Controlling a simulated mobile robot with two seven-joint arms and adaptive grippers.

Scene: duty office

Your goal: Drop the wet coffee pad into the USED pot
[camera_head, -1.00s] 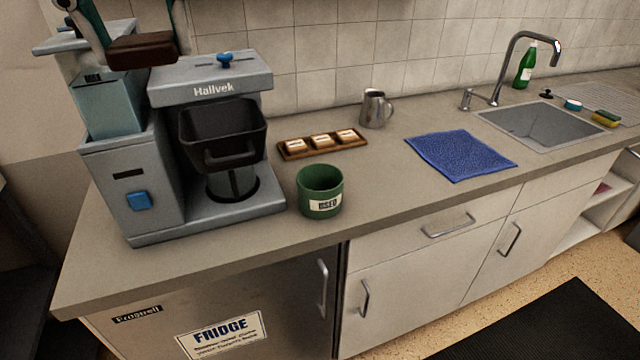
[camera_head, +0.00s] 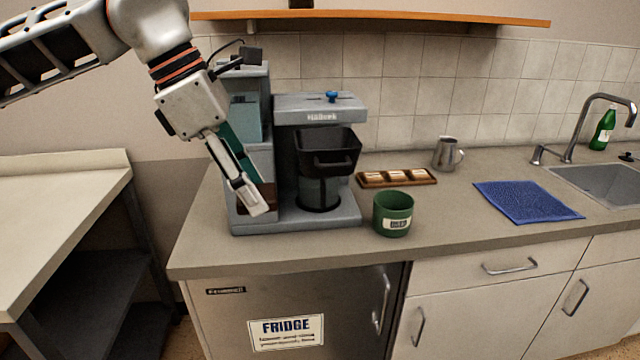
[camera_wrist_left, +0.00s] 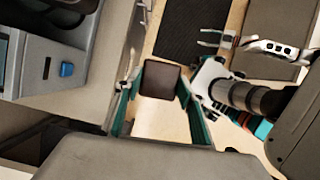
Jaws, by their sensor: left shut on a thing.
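The USED pot (camera_head: 393,203) is a green round pot with a white label, upright on the counter right of the coffee machine. My left gripper (camera_head: 256,196) is shut on the wet coffee pad, a dark brown square block. The pad (camera_wrist_left: 159,80) shows clearly between the teal fingers in the left wrist view. In the head view the gripper is in front of the machine's left side, left of the pot, and hides most of the pad.
The grey coffee machine (camera_head: 345,105) stands between gripper and pot. A wooden tray (camera_head: 398,183) with small blocks, a metal jug (camera_head: 446,154) and a blue cloth (camera_head: 527,201) lie further right. An orange shelf (camera_head: 370,17) hangs above. Counter front is clear.

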